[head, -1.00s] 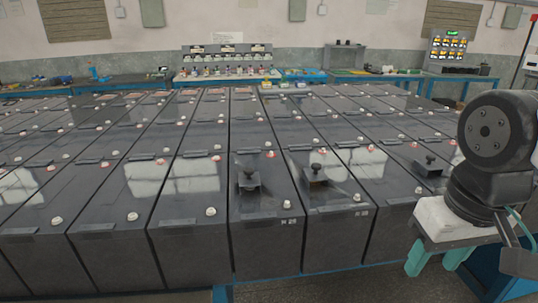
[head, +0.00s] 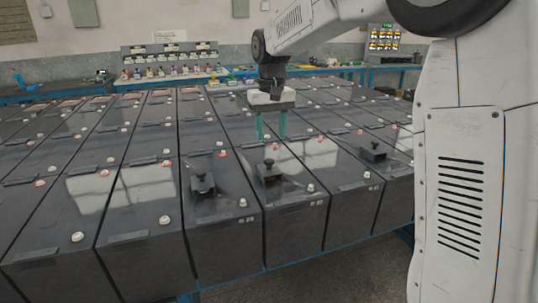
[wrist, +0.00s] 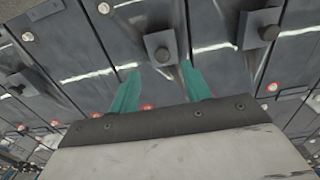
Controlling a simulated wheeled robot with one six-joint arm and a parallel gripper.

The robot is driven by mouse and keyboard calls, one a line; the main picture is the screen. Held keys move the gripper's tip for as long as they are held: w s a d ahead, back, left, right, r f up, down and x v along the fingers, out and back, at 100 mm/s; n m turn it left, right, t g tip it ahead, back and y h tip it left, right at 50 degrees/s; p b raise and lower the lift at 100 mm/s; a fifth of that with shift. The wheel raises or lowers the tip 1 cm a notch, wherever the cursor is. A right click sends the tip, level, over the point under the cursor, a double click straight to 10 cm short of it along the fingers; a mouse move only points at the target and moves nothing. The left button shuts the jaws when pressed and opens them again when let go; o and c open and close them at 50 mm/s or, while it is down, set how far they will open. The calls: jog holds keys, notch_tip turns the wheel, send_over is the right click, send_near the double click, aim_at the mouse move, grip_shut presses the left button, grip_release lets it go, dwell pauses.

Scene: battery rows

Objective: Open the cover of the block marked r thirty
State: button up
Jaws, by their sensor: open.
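The block marked R 30 (head: 300,222) stands in the front row, right of the block with the leftmost knobbed cover. Its cover (head: 268,173) is a small dark square piece with a black knob, lying on the block's top. The same cover shows in the wrist view (wrist: 160,47), just beyond the fingertips. My gripper (head: 271,137) has two teal fingers, spread apart and empty. It hangs pointing down, above the blocks behind that cover, and is apart from it. The fingers also show in the wrist view (wrist: 160,68).
Similar knobbed covers sit on the block to the left (head: 203,184) and on one farther right (head: 373,151). White (head: 311,188) and red terminals stick up from the blocks. Rows of blocks fill the space around. A bench with bottles (head: 170,68) stands behind.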

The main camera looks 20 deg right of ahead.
aim_at(269, 160)
jog(key=shift+w+a+f, duration=0.1)
jog(key=shift+w+f, duration=0.25)
jog(key=shift+w, duration=0.2)
jog(key=shift+w+f, duration=0.15)
jog(key=shift+f, duration=0.15)
notch_tip(269, 160, down, 7)
jog(key=shift+f, duration=0.1)
